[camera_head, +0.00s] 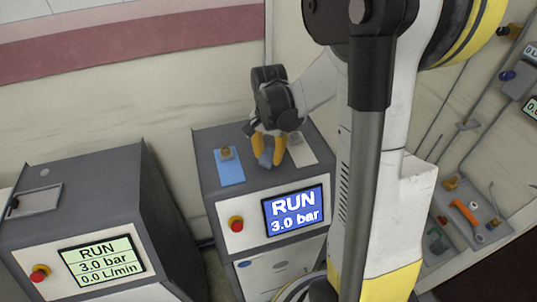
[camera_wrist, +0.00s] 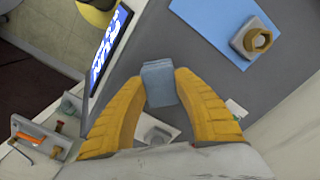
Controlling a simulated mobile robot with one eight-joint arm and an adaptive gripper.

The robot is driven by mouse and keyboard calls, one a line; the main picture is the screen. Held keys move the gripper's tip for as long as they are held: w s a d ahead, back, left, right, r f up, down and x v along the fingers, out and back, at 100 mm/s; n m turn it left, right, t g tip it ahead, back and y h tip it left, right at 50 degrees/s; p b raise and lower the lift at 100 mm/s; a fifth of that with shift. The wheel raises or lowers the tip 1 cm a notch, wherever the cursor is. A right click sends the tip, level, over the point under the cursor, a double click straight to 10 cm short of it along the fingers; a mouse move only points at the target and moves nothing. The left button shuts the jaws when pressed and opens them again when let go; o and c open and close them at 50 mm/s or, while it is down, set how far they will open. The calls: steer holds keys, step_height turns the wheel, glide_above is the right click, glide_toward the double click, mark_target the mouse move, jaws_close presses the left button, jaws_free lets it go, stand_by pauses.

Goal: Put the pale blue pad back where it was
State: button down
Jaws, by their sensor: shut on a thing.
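A small pale grey-blue block, which I take as the pale blue pad, is between the yellow fingertips of my gripper (camera_head: 265,158). The pad (camera_head: 267,160) is over the dark grey top of the middle cabinet, between a blue mat (camera_head: 231,173) and a whitish mat (camera_head: 303,154). In the wrist view the pad (camera_wrist: 159,84) sits upright between the two fingertips of my gripper (camera_wrist: 160,92), gripped on both sides. I cannot tell whether it touches the cabinet top.
A brass-coloured nut on a grey base (camera_wrist: 256,40) stands on the blue mat. A grey part (camera_wrist: 157,136) on the whitish mat is partly hidden by my gripper. The cabinet front has a RUN screen (camera_head: 295,210) and a red button (camera_head: 236,223). Another cabinet (camera_head: 75,200) stands left.

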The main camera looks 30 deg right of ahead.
steer(key=shift+f+b, duration=0.65)
steer(key=shift+f, duration=0.05)
steer(key=c, duration=0.9)
jaws_free()
steer(key=shift+c, duration=0.2)
steer(key=shift+r, duration=0.1)
